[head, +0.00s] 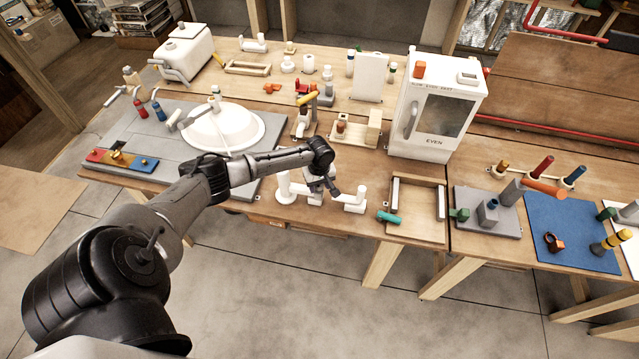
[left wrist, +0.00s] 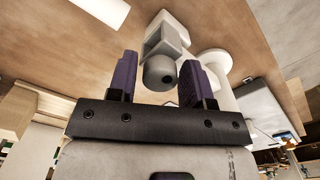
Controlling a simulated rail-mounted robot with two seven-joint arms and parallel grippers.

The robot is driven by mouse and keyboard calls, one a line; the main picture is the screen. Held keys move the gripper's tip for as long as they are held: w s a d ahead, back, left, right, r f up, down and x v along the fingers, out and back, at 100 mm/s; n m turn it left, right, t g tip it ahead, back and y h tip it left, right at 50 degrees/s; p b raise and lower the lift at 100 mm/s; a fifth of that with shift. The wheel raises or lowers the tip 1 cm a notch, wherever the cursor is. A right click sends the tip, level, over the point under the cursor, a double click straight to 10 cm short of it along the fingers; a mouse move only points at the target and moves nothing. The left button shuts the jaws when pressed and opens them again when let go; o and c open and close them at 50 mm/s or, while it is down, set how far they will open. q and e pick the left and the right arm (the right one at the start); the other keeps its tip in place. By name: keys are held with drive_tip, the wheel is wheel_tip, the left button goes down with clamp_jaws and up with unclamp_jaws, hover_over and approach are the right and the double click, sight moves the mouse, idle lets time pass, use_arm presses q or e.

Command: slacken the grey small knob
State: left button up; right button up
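In the left wrist view a small round grey knob (left wrist: 160,73) sits at the end of a pale fitting (left wrist: 166,35). It lies between the two purple fingers of my left gripper (left wrist: 158,66). The fingers are open, with a visible gap on each side of the knob. In the head view my left gripper (head: 325,190) is low over the white pipe fitting (head: 354,201) at the front edge of the bench, and the knob is hard to make out there. My right gripper is in neither view.
A white upright (head: 285,188) stands left of the gripper. A wooden frame (head: 420,234) lies to the right, with a teal handle (head: 389,217) at its left corner. A white cabinet (head: 437,105) stands behind.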

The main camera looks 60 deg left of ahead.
use_arm(q)
clamp_jaws()
drive_tip(key=n+p, duration=0.6)
drive_tip(key=p, duration=0.1)
drive_tip(key=shift+d+r, duration=0.1)
drive_tip(key=shift+r, duration=0.15)
drive_tip(key=shift+f+n+p, duration=0.15)
drive_tip(key=shift+n+p, duration=0.45)
drive_tip(key=shift+n, duration=0.1)
drive_tip(key=shift+f+n, duration=0.15)
drive_tip(key=shift+n, duration=0.25)
